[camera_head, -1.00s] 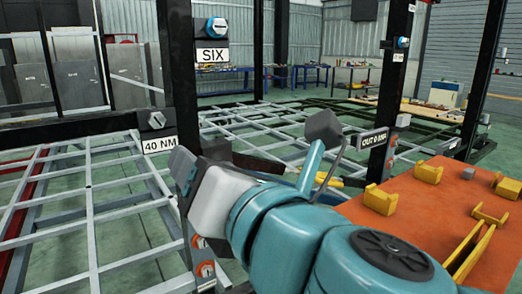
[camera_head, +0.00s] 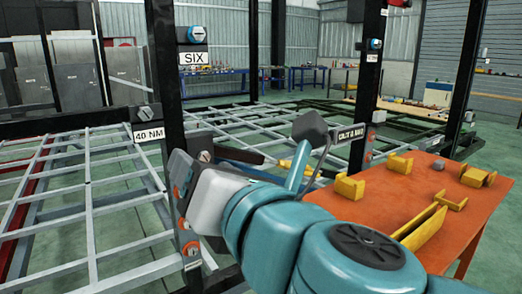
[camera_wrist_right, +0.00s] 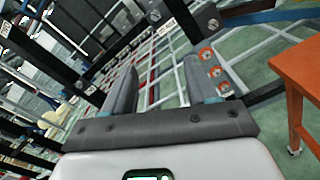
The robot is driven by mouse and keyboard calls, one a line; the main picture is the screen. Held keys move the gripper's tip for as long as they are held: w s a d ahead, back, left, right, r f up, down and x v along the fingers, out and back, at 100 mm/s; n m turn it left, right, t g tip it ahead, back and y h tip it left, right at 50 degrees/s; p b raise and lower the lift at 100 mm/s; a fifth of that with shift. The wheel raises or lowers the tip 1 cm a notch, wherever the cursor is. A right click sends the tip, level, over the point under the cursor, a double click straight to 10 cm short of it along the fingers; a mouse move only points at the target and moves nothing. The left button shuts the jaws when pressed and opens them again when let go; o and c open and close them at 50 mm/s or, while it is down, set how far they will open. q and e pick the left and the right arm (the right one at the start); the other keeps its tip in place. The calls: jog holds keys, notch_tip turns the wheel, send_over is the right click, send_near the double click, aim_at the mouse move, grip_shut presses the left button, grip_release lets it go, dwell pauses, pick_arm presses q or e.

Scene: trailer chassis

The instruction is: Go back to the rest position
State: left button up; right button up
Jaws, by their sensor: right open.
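My right arm reaches from the lower right of the head view toward the black post on the left. Its gripper (camera_head: 180,172) is at the arm's far end, seen from behind, with its fingertips mostly hidden. In the right wrist view the same gripper (camera_wrist_right: 163,85) has its two grey fingers wide apart, with nothing between them. Beyond the fingers are the chassis bars and a post with orange-ringed bolts (camera_wrist_right: 212,72). I cannot tell the exact gap to the post. My left gripper is not in view.
An orange table (camera_head: 350,208) with yellow brackets (camera_head: 350,187) stands at right. The grey trailer frame (camera_head: 90,215) spreads left. A black post (camera_head: 165,75) carries bolts and labels reading SIX (camera_head: 193,58) and 40 NM (camera_head: 149,134). Open green floor (camera_head: 500,225) lies right of the table.

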jog(key=w+d+f+n+g+h, duration=0.15)
jog(key=w+f+n, duration=0.4)
jog(key=f, duration=0.55)
jog(key=w+d+f+n+g+h, duration=0.15)
jog(key=w+f+n+h, duration=0.35)
jog(key=f, duration=0.7)
jog(key=d+f+n+g, duration=0.1)
jog(key=d+f+n, duration=0.25)
jog(key=f, duration=0.65)
jog(key=d+f+n+g, duration=0.2)
jog(key=d+f+n, duration=0.15)
jog(key=f, duration=0.65)
jog(key=s+d+f+n+g, duration=0.2)
jog(key=s+d+f+n, duration=0.15)
jog(key=f, duration=0.45)
jog(key=s+d+f+n+g, duration=0.2)
jog(key=s+d+f+n, duration=0.15)
jog(key=f, duration=0.45)
jog(key=s+d+f+n+g, duration=0.1)
jog(key=s+f+n+g, duration=0.1)
jog(key=s+f+n, duration=0.45)
jog(key=s+f+n+g, duration=0.1)
jog(key=s+f+g, duration=0.15)
jog(key=s, duration=0.65)
notch_tip(320, 180, up, 26)
jog(key=s+p, duration=0.1)
jog(key=p, duration=2.6)
jog(key=shift+s+n+y, duration=0.15)
jog(key=shift+n+y, duration=0.25)
jog(key=shift+y, duration=0.05)
